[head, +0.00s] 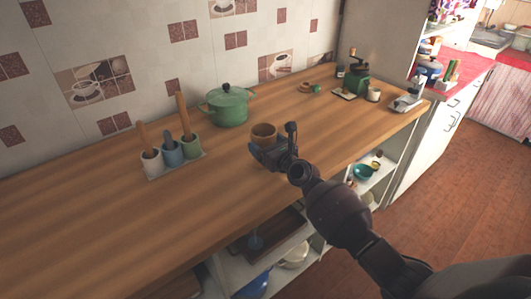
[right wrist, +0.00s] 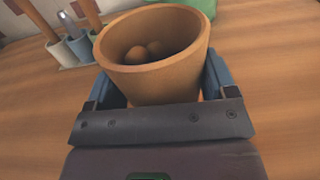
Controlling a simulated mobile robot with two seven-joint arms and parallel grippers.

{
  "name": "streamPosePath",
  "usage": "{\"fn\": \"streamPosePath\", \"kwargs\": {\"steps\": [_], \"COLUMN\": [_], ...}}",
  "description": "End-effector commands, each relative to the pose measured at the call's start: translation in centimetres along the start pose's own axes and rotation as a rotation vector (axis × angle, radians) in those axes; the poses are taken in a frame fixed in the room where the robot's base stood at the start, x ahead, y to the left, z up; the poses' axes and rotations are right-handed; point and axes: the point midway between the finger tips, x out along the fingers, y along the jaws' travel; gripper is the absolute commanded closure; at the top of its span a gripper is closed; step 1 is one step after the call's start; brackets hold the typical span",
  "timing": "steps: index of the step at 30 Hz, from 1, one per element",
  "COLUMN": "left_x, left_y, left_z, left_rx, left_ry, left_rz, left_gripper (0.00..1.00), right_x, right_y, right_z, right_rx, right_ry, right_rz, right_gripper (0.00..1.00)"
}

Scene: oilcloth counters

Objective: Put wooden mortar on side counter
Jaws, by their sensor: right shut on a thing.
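The wooden mortar (head: 263,132) is a small brown cup at the middle of the wooden counter in the head view. My right gripper (head: 268,148) is shut on it. In the right wrist view the mortar (right wrist: 152,82) stands between the two blue fingers, with two round brown things inside it. Its lower part is hidden by my gripper, so I cannot tell whether it touches the counter. The side counter is not clearly identifiable; a red-topped counter (head: 466,68) stands at the far right. My left gripper is not in view.
A green pot (head: 229,107) stands behind the mortar. A holder with three utensil cups (head: 172,153) is to the left. A green coffee grinder (head: 357,83) and small cups stand at the right end. The front left of the wooden counter (head: 75,235) is clear.

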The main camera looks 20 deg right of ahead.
Motion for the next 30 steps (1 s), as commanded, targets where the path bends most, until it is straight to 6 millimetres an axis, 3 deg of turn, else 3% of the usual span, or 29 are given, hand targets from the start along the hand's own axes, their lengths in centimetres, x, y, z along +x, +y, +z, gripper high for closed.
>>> {"fn": "streamPosePath", "kwargs": {"steps": [5,19,20,24,30], "left_x": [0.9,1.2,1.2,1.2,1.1], "left_y": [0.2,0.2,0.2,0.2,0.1], "left_z": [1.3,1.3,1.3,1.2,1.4], "left_rx": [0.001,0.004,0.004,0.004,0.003], "left_ry": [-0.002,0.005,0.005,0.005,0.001], "left_rz": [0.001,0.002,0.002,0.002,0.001], "left_gripper": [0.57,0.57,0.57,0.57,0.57], "right_x": [0.0,0.0,0.0,0.0,0.0], "right_y": [0.0,0.0,0.0,0.0,0.0], "right_z": [-2.4,-2.8,-2.9,-2.8,-2.7], "right_rx": [-0.003,0.000,0.000,0.000,0.000], "right_ry": [0.001,-0.001,0.001,0.000,0.000], "right_rz": [0.000,0.000,0.000,0.000,0.000], "right_gripper": [0.53,0.53,0.21,0.00,0.00]}}
